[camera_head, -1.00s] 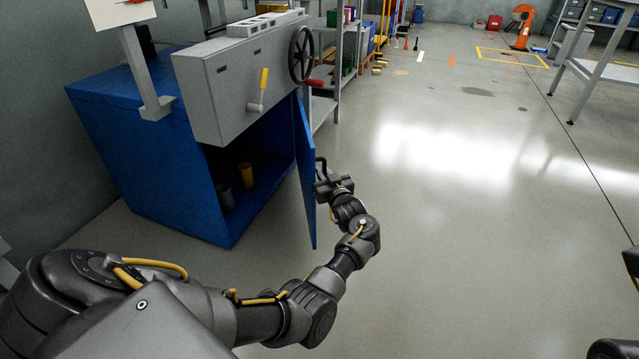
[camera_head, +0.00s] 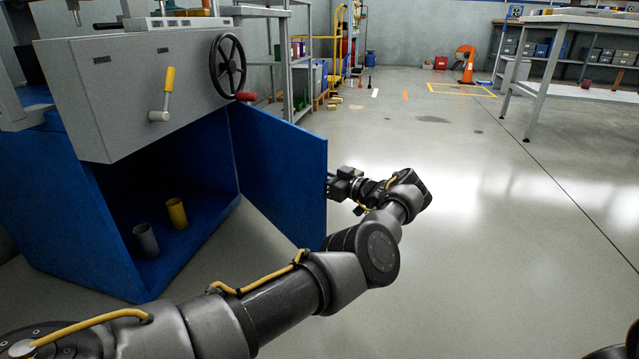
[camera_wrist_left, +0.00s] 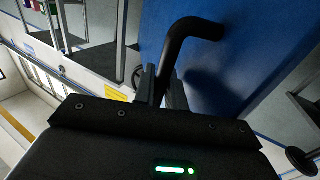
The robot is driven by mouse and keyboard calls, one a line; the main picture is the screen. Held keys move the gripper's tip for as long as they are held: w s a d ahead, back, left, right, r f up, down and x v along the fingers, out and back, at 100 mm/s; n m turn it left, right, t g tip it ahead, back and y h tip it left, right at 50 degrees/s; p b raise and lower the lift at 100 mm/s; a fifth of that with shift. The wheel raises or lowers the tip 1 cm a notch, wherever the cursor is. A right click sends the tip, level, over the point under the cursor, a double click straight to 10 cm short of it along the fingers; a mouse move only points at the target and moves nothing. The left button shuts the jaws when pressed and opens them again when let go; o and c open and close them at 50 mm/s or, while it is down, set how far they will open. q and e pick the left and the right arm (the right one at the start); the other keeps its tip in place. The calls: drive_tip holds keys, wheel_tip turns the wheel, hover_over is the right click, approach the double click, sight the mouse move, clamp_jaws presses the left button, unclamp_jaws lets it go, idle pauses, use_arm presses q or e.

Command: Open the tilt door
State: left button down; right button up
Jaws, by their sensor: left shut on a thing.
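The blue door (camera_head: 280,175) of the blue machine cabinet (camera_head: 75,215) stands wide open, swung out from the right side of the opening. My left gripper (camera_wrist_left: 160,88) is shut on the door's black bent handle (camera_wrist_left: 190,35) in the left wrist view. In the head view the gripper (camera_head: 334,186) is at the outer face of the door, near its free edge, which hides the fingertips and handle. My right gripper is not in view; only dark parts of mine show at the bottom right corner.
A grey cup (camera_head: 146,240) and a yellow cup (camera_head: 177,213) stand inside the cabinet. Above the opening is a grey housing (camera_head: 120,90) with a handwheel (camera_head: 227,65) and a yellow-handled lever (camera_head: 167,90). The floor (camera_head: 490,240) to the right is clear.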

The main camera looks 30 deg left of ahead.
use_arm(q)
drive_tip(key=shift+w+d, duration=0.8)
drive_tip(key=shift+d, duration=0.1)
drive_tip(key=c, duration=1.8)
unclamp_jaws()
drive_tip(key=shift+d, duration=0.15)
drive_tip(key=shift+s+d+p, duration=0.2)
drive_tip(key=shift+d+p, duration=0.05)
drive_tip(key=shift+d, duration=1.4)
drive_tip(key=shift+s+d+p, duration=0.2)
drive_tip(key=shift+s+d, duration=0.05)
drive_tip(key=shift+d, duration=1.45)
drive_tip(key=shift+s+d+p, duration=0.2)
drive_tip(key=shift+d+p, duration=0.05)
drive_tip(key=shift+d, duration=1.4)
drive_tip(key=shift+c, duration=0.2)
